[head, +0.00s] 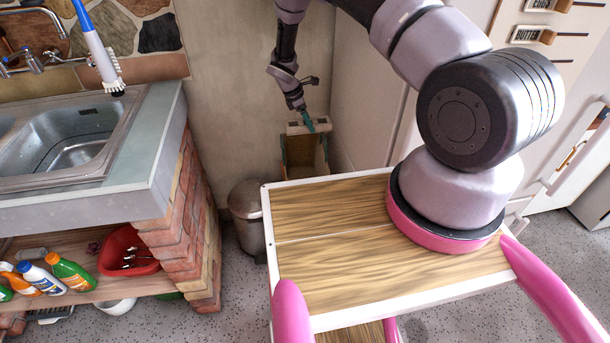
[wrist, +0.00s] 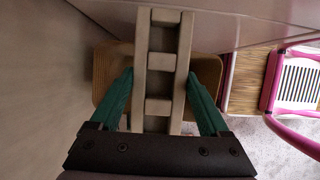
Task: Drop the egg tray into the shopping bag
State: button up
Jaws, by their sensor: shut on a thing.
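The egg tray (wrist: 162,17) is a beige, narrow tray with a row of square hollows. In the wrist view it lies between the two green fingers of my gripper (wrist: 160,76), which is shut on it. In the head view my gripper (head: 308,121) holds the tray (head: 294,128) over the far corner between wall and white cabinet. The shopping bag (head: 301,158), brown and open at the top, stands below the tray there. In the wrist view the bag (wrist: 103,72) shows behind the tray, which hides its middle.
A metal bin (head: 246,208) stands left of the bag. My wooden-topped base is in front. A brick plinth (head: 190,225) carries a sink (head: 75,140) at left, with bottles and a red bowl (head: 130,252) on the shelf below. The white cabinet (head: 368,110) is close on the right.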

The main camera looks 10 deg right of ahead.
jog(key=o, duration=1.3)
jog(key=v, duration=1)
jog(key=shift+a+r, duration=0.25)
jog(key=shift+r, duration=0.1)
